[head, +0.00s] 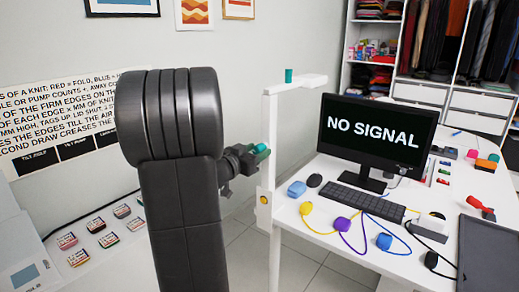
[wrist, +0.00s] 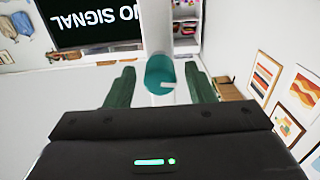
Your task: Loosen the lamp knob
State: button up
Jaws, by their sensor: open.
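The lamp is a white post (head: 271,130) with a flat arm on top, standing at the desk's left edge. In the wrist view a round teal knob (wrist: 157,72) with a pale mark lies between the two dark green fingers of my gripper (wrist: 160,80). A gap shows on each side of the knob, so the fingers are open around or just before it; depth is hard to tell. In the head view my gripper (head: 247,157) is beside the post, with a teal piece at its tip. Another teal cylinder (head: 288,75) stands on the lamp's top arm.
A monitor (head: 375,135) reading NO SIGNAL and a keyboard (head: 364,201) are on the white desk (head: 325,246). Coloured items with cables lie near its front edge. Framed pictures (wrist: 265,77) hang at right in the wrist view.

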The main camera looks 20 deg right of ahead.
jog(key=c, duration=1)
jog(key=shift+r, duration=0.1)
jog(key=shift+c, duration=0.2)
jog(key=shift+n+p, duration=1.7)
jog(key=shift+p, duration=1.1)
jog(key=shift+n+p, duration=2.3)
jog(key=shift+p, duration=0.85)
jog(key=shift+n, duration=0.5)
jog(key=n, duration=0.8)
